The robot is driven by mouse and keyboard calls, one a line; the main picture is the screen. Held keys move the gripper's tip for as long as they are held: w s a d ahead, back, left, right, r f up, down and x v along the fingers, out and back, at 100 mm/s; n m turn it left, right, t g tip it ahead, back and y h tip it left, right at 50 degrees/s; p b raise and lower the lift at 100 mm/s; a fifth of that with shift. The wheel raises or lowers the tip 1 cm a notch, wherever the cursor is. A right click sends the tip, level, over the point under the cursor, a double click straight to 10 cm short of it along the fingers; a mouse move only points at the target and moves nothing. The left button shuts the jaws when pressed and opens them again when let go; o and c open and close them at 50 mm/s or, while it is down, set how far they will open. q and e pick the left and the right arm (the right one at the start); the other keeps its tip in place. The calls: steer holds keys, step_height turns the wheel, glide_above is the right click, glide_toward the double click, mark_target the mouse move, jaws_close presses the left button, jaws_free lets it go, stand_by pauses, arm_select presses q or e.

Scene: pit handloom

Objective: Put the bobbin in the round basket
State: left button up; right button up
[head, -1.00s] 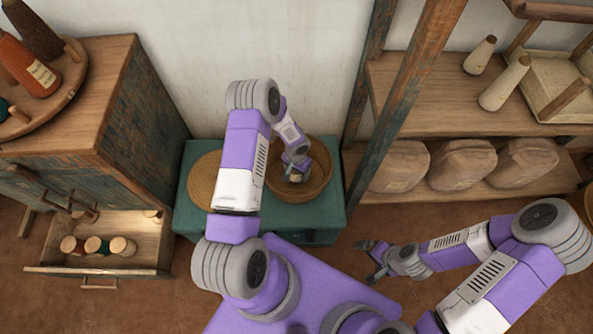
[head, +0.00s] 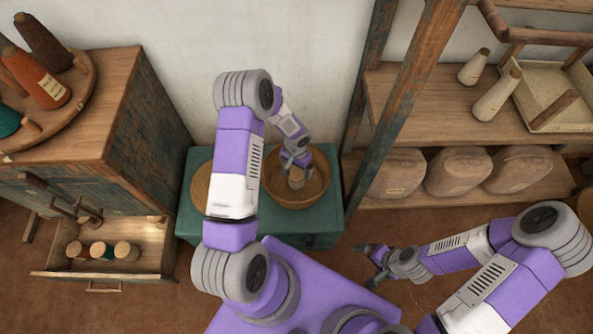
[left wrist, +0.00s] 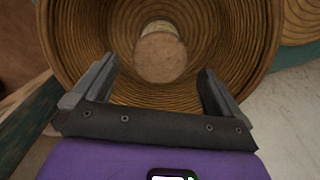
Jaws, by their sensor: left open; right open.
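The round basket (head: 318,191) is a woven bowl on a green chest. The bobbin (head: 297,179), pale tan at its end, is inside the basket. In the left wrist view the bobbin (left wrist: 160,55) stands within the basket's ringed wall (left wrist: 85,40), apart from the jaws. My left gripper (head: 297,163) is above the bobbin at the basket, and its two fingers (left wrist: 158,85) are open with nothing between them. My right gripper (head: 372,262) is open and empty, low over the floor right of the chest.
A woven lid (head: 201,186) lies on the green chest (head: 190,222), partly behind my left arm. An open drawer (head: 105,272) with several bobbins is at left. A shelf post (head: 395,110) stands close right of the basket. Wrapped bundles (head: 457,171) sit on the low shelf.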

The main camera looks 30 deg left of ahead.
arm_select(q)
steer(key=shift+r+p, duration=0.35)
steer(key=shift+r, duration=1.1)
